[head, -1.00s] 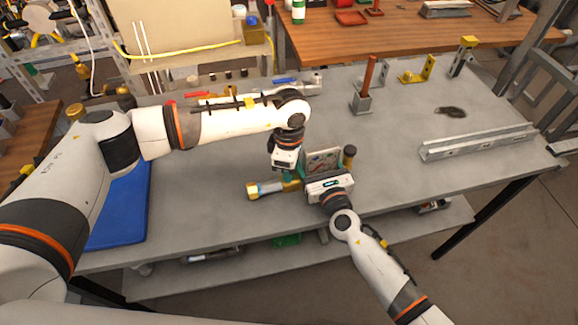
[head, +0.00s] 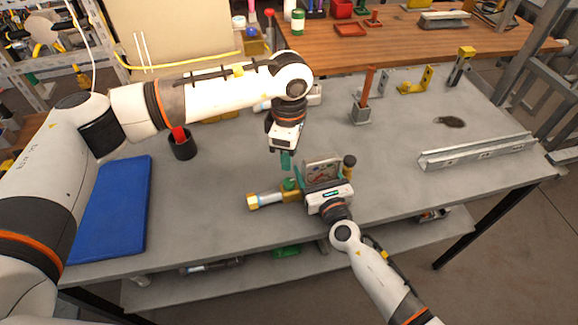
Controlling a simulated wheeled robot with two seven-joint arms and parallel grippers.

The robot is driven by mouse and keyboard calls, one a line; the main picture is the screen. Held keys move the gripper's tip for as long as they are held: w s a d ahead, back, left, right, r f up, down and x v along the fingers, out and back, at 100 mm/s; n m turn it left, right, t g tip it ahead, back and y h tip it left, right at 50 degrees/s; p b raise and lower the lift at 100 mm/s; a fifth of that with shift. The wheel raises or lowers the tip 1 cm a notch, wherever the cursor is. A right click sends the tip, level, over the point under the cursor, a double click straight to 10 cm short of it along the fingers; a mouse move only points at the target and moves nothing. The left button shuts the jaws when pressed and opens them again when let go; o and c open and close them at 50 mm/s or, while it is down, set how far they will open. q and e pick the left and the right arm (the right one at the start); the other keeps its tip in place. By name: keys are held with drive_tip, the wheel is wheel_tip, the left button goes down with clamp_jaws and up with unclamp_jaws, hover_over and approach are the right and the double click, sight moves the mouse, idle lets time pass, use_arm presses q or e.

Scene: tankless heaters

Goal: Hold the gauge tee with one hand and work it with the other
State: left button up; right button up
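The gauge tee (head: 291,195) lies at the front middle of the grey bench in the head view. It shows a brass body, a pale tube ending in a brass hex piece at left, and a green part on top. My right gripper (head: 324,173) is low at the tee's right, fingers pointing away from the camera around a small framed plate (head: 322,172). Its body hides whether they grip the tee.
A dark-capped brass piece (head: 349,161) stands right of the plate. A blue mat (head: 113,207) and a dark cup (head: 182,146) are at left. A block with an orange-brown handle (head: 362,110) stands behind, and a metal channel (head: 477,151) lies at right. Bench around the mat's right is clear.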

sight(289, 182)
use_arm(q)
wheel_tip(289, 182, up, 3)
drive_tip(key=shift+f, duration=0.2)
wheel_tip(289, 182, down, 12)
drive_tip(key=n, duration=1.1)
drive_tip(key=shift+f, duration=0.1)
idle(0.3)
